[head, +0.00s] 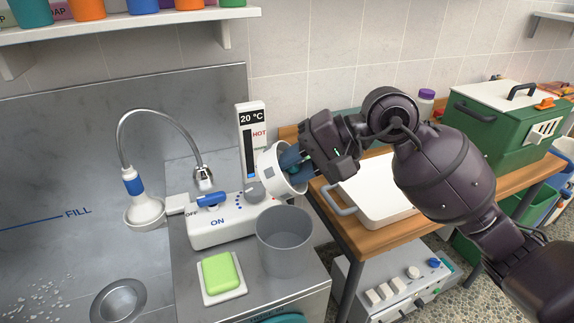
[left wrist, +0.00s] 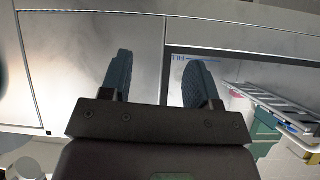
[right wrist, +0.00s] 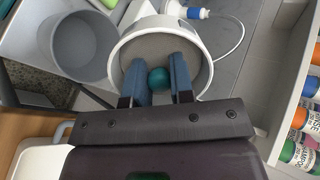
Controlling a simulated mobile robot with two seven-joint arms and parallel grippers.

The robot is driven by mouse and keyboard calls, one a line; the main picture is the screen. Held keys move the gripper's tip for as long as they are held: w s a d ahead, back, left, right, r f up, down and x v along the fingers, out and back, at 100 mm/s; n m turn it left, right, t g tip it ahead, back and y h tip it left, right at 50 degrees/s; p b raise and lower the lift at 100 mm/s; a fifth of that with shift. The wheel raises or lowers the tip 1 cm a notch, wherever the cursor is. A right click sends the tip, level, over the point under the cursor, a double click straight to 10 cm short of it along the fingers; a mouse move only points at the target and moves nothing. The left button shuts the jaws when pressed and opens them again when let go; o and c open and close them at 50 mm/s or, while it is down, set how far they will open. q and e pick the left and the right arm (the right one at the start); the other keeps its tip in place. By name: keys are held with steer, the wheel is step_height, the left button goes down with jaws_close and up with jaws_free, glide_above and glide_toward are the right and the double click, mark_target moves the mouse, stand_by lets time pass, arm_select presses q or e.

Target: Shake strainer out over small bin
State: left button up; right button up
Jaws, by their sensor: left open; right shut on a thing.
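The strainer (head: 270,165) is a white, cup-shaped piece with a grey inside and a teal ball knob (right wrist: 158,79). My right gripper (head: 292,158) is shut on the knob, its blue fingers inside the rim. The strainer is tilted, its open side toward the gripper. The small bin (head: 284,245) is a grey round tub on the metal counter, just below and in front of the strainer in the head view. In the right wrist view the bin (right wrist: 80,48) stands left of the strainer and looks empty. My left gripper (left wrist: 158,80) is open and empty, away from these things.
A white control box (head: 222,228) with a temperature gauge (head: 251,140) stands behind the bin. A green soap (head: 221,272) lies in front. The sink with its drain (head: 118,301) and small white bits is at left. A white tray (head: 375,195) sits on the wooden table.

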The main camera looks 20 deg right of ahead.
mark_target(300, 188)
step_height(300, 188, down, 2)
steer(key=shift+d+t+y+b, duration=0.1)
steer(key=shift+t+y+b, duration=0.3)
steer(key=shift+y+b, duration=0.5)
steer(key=b, duration=0.1)
steer(key=y+b, duration=0.1)
steer(key=shift+w+f+t+y+b, duration=0.1)
steer(key=shift+f+t+y+b, duration=0.2)
steer(key=shift+t, duration=0.1)
steer(key=y+b, duration=0.2)
steer(key=b, duration=0.1)
steer(key=shift+w+a+f+t, duration=0.1)
steer(key=shift+a+f+t, duration=0.15)
steer(key=shift+f+t, duration=0.15)
steer(key=y+b, duration=0.2)
steer(key=b, duration=0.1)
steer(key=shift+a+f+n+t, duration=0.1)
steer(key=shift+f+n+t, duration=0.2)
steer(key=shift+f+t, duration=0.1)
steer(key=shift+w+a+r+t+y+b, duration=0.1)
steer(key=shift+t+y+b, duration=0.3)
steer(key=shift+y, duration=0.5)
arm_select(q)
step_height(300, 188, down, 10)
steer(key=m+g, duration=0.1)
steer(key=shift+d, duration=0.2)
arm_select(e)
steer(key=shift+n+y, duration=0.3)
steer(key=shift+y, duration=0.2)
